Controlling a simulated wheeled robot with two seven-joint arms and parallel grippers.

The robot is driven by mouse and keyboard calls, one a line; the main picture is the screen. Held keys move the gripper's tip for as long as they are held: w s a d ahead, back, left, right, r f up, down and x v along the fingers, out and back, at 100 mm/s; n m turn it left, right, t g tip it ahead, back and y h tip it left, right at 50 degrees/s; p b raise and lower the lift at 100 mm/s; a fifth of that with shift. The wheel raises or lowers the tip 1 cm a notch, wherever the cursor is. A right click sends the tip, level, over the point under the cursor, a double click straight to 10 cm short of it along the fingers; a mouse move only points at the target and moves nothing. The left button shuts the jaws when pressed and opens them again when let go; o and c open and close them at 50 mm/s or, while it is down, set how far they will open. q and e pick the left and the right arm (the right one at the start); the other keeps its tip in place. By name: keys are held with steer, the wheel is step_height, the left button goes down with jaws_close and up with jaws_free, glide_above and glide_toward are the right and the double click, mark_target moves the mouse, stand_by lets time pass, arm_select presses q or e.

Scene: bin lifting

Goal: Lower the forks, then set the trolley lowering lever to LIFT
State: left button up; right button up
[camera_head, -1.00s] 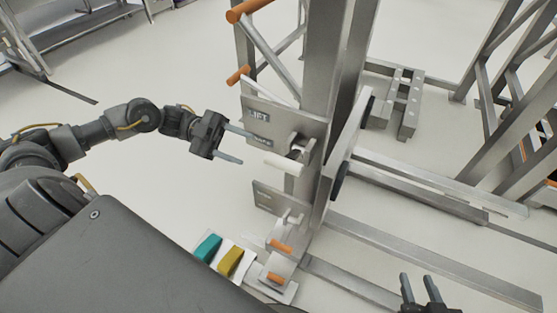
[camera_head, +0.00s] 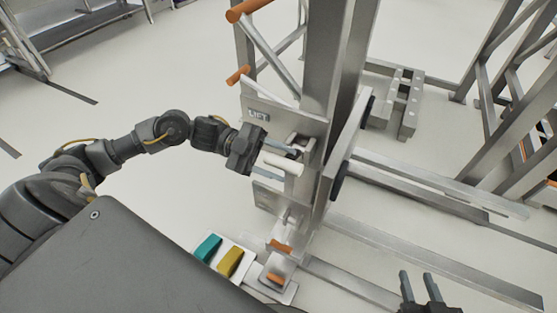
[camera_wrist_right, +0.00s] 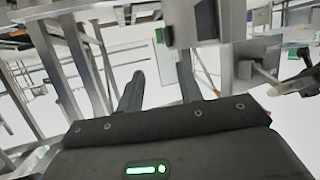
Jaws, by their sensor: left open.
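The trolley's steel mast (camera_head: 322,60) stands in the middle of the head view. A plate (camera_head: 290,118) on it carries the label LIFT, and a short white lever (camera_head: 284,166) sticks out below the label. My left gripper (camera_head: 289,165) is open, with one finger above the lever and one below it; I cannot tell whether they touch it. The forks (camera_head: 440,185) look like the flat steel bars running right from the mast; their height is hard to tell. My right gripper (camera_head: 416,273) is open and empty at the bottom right; its fingers also show in the right wrist view (camera_wrist_right: 160,90).
Orange-gripped handles (camera_head: 240,75) stick out at the upper left of the mast. Orange-ended pedals (camera_head: 280,246) and teal and yellow blocks (camera_head: 230,262) sit low by the base. A steel frame (camera_head: 510,110) stands at the right.

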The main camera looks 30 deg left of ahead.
arm_select(q)
jaws_close()
stand_by(0.3)
